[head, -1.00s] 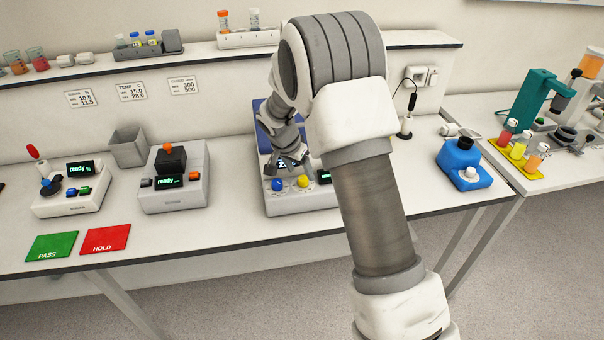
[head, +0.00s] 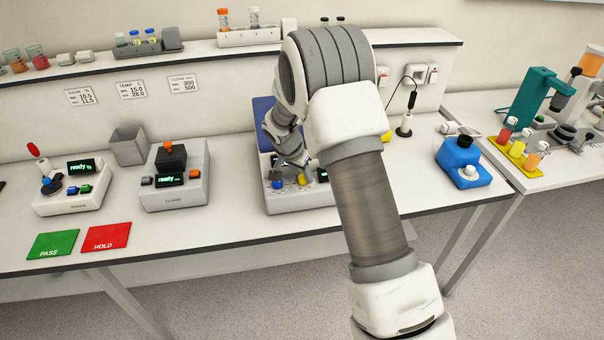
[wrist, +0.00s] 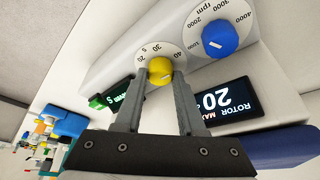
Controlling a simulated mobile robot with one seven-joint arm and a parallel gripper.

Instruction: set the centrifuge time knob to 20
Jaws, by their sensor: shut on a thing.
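The centrifuge (head: 290,204), a light grey unit with a raised blue lid (head: 263,115), stands in mid-bench, partly hidden by my arm. Its yellow knob (wrist: 160,71) sits on a white dial with marks including 30 and 40. A pale pointer line shows on the knob, but I cannot read its exact setting. My gripper (wrist: 159,79) is shut on the yellow knob, one finger on each side. In the head view the fingers come down on the yellow knob (head: 303,180).
A blue knob (wrist: 219,40) on an rpm dial sits beside the yellow one. A dark display (wrist: 221,105) reads ROTOR MAX, and a green-lit display (wrist: 112,100) lies on the other side. A grey instrument (head: 173,195) stands to the left; a blue device (head: 462,165) stands to the right.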

